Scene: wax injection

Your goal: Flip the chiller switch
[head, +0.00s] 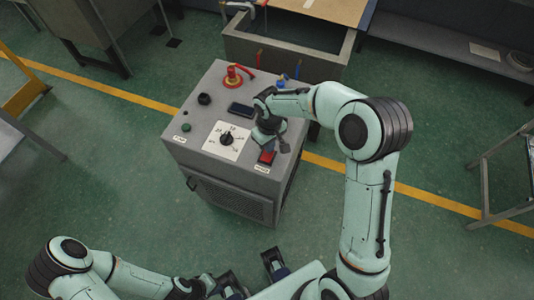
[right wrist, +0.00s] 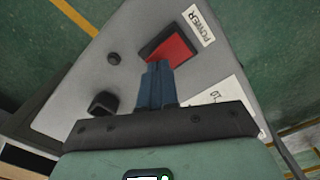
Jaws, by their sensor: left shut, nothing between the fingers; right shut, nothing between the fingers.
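The chiller switch is a red rocker (head: 267,157) in a dark frame at the front right of the grey machine's top. In the right wrist view the red switch (right wrist: 172,48) sits beside a POWER label (right wrist: 197,25). My right gripper (head: 268,143) is shut and empty, just above the panel. Its blue-grey fingertips (right wrist: 156,68) overlap the switch's near edge; I cannot tell whether they touch it. The fingers and palm hide part of the panel. My left gripper (head: 232,284) is shut and empty at the bottom of the head view, away from the machine.
The grey machine (head: 225,180) carries a dial plate (head: 226,142), a red valve (head: 235,76), a dark display (head: 241,109) and dark knobs. A grey tank (head: 285,50) stands behind it.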

